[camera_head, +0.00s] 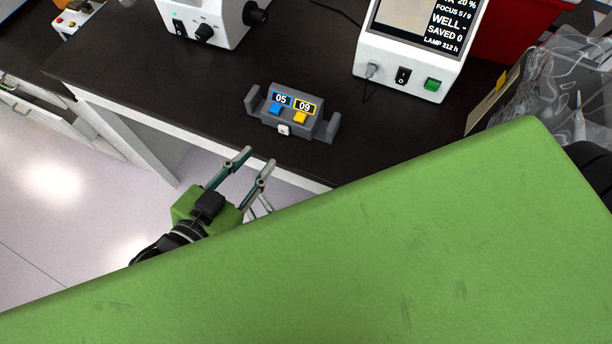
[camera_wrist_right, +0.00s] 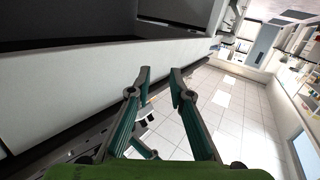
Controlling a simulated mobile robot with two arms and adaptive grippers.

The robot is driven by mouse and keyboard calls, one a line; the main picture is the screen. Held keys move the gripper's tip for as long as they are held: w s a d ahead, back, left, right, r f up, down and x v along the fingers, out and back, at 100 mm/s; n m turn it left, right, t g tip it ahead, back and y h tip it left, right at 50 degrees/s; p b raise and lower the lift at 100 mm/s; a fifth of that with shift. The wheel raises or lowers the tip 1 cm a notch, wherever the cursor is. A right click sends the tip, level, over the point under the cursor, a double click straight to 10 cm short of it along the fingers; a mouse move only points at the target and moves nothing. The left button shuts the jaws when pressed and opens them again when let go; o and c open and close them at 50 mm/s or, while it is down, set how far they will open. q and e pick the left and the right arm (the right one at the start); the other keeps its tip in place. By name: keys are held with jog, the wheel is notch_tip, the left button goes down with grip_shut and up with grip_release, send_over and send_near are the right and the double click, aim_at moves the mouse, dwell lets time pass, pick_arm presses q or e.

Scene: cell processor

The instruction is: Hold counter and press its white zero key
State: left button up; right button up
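The counter (camera_head: 289,112) is a dark grey block with a raised side grip at each end, standing on the black bench near its front edge. Its displays read 05 in blue and 09 in yellow, with a blue key and a yellow key below them. The white zero key (camera_head: 284,130) is low on its front. My left gripper (camera_head: 259,157) is open and empty, in front of the bench edge, below and left of the counter, apart from it. My right gripper (camera_wrist_right: 159,70) is open and empty in the right wrist view; the head view does not show it.
A white instrument with a knob (camera_head: 209,22) stands behind left, and a white screen unit (camera_head: 409,67) behind right. A clear plastic bag (camera_head: 560,85) lies at the right. My large green arm part covers the lower right. The bench around the counter is clear.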

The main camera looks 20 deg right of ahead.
jog(key=s+d+r+m+t+h, duration=0.25)
jog(key=r+m+h, duration=0.3)
jog(key=r, duration=0.75)
jog(key=m+g+h, duration=0.7)
jog(key=h, duration=0.3)
send_near(329, 132)
jog(key=x, duration=1.2)
jog(key=shift+r, duration=0.15)
grip_shut()
pick_arm(q)
grip_shut()
